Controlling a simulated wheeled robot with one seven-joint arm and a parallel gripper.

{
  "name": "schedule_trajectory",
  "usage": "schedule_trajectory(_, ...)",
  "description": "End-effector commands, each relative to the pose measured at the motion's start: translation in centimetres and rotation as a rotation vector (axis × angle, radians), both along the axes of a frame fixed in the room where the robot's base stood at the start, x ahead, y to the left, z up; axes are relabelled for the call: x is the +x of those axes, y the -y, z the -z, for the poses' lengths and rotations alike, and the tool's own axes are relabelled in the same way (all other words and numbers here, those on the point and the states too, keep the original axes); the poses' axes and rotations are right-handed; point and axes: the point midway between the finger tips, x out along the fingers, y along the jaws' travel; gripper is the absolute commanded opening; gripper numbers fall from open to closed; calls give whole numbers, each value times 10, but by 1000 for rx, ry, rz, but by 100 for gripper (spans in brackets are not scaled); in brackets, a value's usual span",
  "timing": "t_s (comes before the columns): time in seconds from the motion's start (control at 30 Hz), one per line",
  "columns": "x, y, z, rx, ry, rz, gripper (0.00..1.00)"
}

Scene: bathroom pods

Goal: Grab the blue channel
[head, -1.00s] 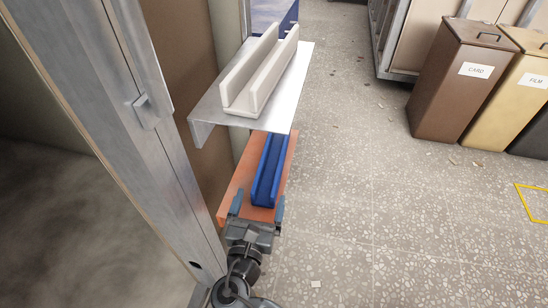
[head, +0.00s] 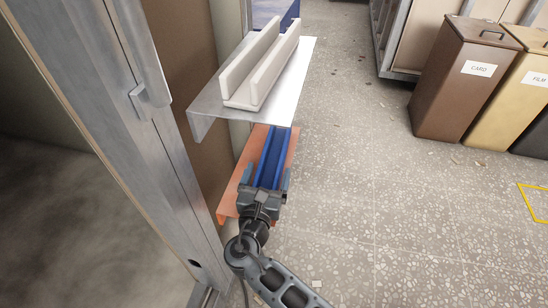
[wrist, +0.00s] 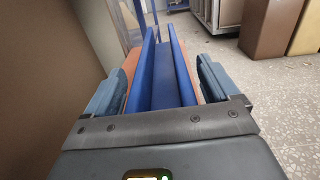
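The blue channel (head: 271,158) is a long U-shaped piece lying lengthwise on the orange shelf (head: 231,193), below the metal shelf. Its far end is hidden under the metal shelf in the head view. My gripper (head: 264,178) is open at its near end, with one finger on each side. In the wrist view the channel (wrist: 164,75) runs away from me between the two blue-grey fingers, with a gap visible on both sides. The orange shelf shows beneath it.
A white channel (head: 262,75) lies on the metal shelf (head: 212,104) just above. A metal-framed panel (head: 150,130) stands close on the left. Brown and yellow bins (head: 463,80) stand at the right, and the floor between is mostly clear.

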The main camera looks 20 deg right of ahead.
Motion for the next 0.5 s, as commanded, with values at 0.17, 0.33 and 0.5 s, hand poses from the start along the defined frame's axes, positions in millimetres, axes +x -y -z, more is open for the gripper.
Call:
schedule_trajectory(0.17, 0, 0, 0, 0, 0, 0, 71)
schedule_trajectory(0.33, 0, 0, 0, 0, 0, 0, 54)
schedule_trajectory(0.5, 0, 0, 0, 0, 0, 0, 38)
